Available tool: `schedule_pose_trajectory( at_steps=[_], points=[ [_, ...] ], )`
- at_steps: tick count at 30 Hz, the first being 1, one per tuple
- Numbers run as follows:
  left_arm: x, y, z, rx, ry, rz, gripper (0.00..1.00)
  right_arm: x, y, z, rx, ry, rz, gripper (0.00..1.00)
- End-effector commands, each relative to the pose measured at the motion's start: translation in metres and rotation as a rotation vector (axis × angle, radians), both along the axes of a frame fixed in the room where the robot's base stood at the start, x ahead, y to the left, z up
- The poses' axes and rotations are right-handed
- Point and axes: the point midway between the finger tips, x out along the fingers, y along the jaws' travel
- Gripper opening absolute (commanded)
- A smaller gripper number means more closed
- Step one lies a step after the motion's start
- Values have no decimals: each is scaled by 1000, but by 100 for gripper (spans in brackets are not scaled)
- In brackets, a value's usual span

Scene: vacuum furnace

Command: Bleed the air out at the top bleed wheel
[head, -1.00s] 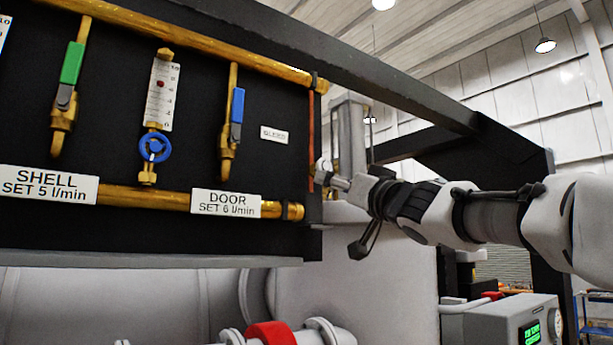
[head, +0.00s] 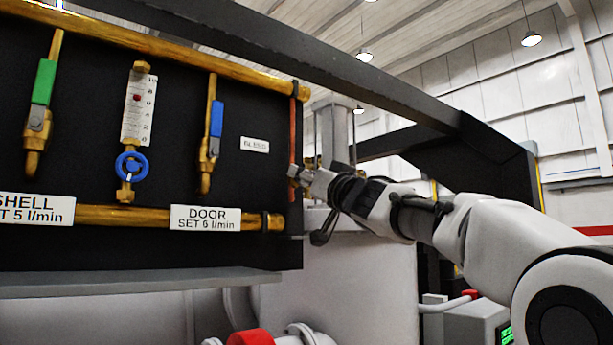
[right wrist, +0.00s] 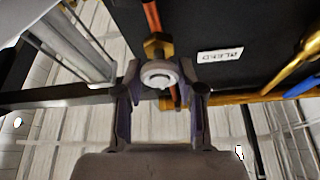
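The bleed wheel, a small pale round knob (right wrist: 158,75) below a brass fitting (right wrist: 156,47), shows in the right wrist view. My right gripper (right wrist: 159,82) has its two fingers apart, one on each side of the knob. Whether the fingers touch its rim is not clear. In the head view my right gripper (head: 299,174) is at the right edge of the black panel, beside a thin copper-red pipe (head: 293,130), and it hides the wheel there. The bleed label (head: 255,145) is left of it. My left gripper is not in view.
The panel carries a green-handled valve (head: 43,82), a flow gauge (head: 137,108) with a blue handwheel (head: 132,166), a blue-handled valve (head: 216,119) and a DOOR label (head: 205,218). A dark beam (head: 330,70) runs above my right arm. A grey column stands behind the gripper.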

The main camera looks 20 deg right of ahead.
Motion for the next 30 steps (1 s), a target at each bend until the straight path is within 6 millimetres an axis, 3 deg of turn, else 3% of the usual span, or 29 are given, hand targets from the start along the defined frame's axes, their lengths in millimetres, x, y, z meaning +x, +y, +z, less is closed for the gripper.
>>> schedule_pose_trajectory(
  at_steps=[14,30],
  points=[
    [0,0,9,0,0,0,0,1,0,1,-64,-19,0,3],
    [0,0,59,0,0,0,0,2,0,4,-469,-165,-1,3]
  ],
)
